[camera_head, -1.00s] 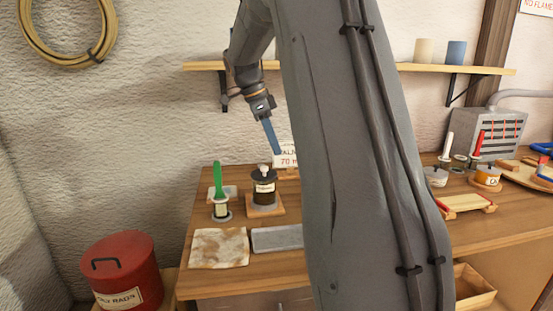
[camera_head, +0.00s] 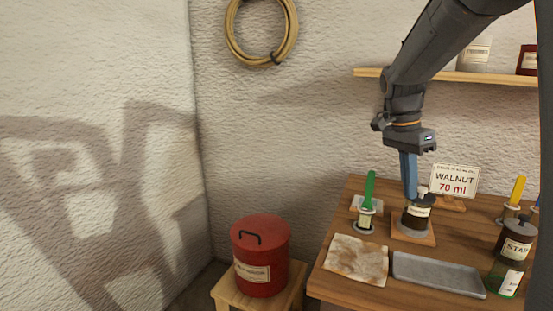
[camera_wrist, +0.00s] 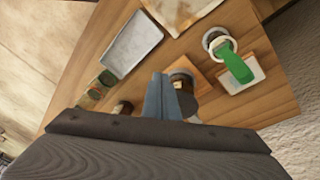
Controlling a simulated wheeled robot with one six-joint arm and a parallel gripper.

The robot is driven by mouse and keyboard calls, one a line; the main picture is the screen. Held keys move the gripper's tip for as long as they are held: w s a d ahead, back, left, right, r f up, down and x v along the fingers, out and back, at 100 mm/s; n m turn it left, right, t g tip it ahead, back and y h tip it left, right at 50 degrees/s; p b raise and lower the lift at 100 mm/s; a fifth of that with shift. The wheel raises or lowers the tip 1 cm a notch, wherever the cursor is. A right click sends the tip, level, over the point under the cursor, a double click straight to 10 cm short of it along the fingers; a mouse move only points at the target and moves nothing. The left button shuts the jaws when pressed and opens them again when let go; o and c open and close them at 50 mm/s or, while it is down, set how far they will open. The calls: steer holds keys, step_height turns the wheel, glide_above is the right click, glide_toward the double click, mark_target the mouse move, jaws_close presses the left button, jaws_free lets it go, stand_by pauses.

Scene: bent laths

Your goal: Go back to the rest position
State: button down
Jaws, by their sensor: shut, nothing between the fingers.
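My gripper (camera_head: 410,178) points down above the left part of the wooden bench (camera_head: 345,215), with its blue fingers together and nothing between them. In the head view its fingertips overlap a dark jar with a pale label (camera_head: 416,214) on a small wooden base; I cannot tell how far apart they are in height. In the wrist view the blue fingers (camera_wrist: 162,98) show in front of the same dark jar (camera_wrist: 182,82). My arm reaches in from the upper right.
A green-handled tool (camera_head: 369,190) stands left of the jar. A stained cloth (camera_head: 357,259) and a grey tray (camera_head: 438,274) lie in front. A "WALNUT 70 ml" sign (camera_head: 455,181) stands behind. A red lidded bin (camera_head: 261,256) is left of the bench; a shelf (camera_head: 460,77) hangs above.

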steer(key=s+a+f+n, duration=0.5)
steer(key=s, duration=0.2)
steer(key=s+a+f+n+y, duration=0.1)
steer(key=s+a+f+n, duration=0.3)
steer(key=s+f+n, duration=0.1)
steer(key=s+a+f+n+t+y, duration=0.1)
steer(key=s+a+f+n, duration=0.4)
steer(key=s, duration=0.3)
steer(key=shift+s+a+f, duration=0.3)
steer(key=shift+f, duration=0.2)
